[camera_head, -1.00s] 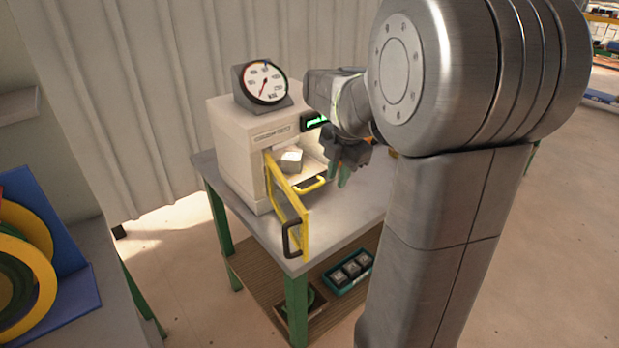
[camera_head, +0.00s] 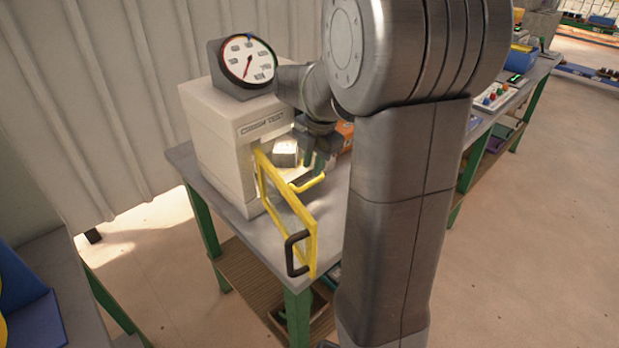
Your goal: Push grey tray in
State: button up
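The grey tray (camera_head: 301,178) sticks partly out of the white press (camera_head: 222,150), with a yellow handle (camera_head: 309,185) at its front. A pale grey block (camera_head: 286,153) sits on the tray, near the press opening. The yellow-framed door (camera_head: 290,217) stands swung open towards me, with a black handle. My gripper (camera_head: 315,162), with green fingertips, is just above and behind the yellow handle as I see it. Its two fingertips look apart with nothing between them. I cannot tell whether it touches the tray. My arm hides the press's right side.
A round gauge (camera_head: 247,64) stands on top of the press. The grey table (camera_head: 262,240) has green legs and a wooden lower shelf. An orange thing (camera_head: 345,131) shows behind my gripper. Another bench (camera_head: 508,98) with several items stands at the right.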

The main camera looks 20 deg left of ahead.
aim_at(309, 183)
jog(key=shift+w+a+f, duration=0.1)
jog(key=shift+a+f, duration=0.15)
jog(key=shift+f, duration=1.1)
jog(key=shift+w+a+f, duration=0.1)
jog(key=shift+a+f, duration=0.1)
jog(key=shift+f, duration=1.15)
grip_shut()
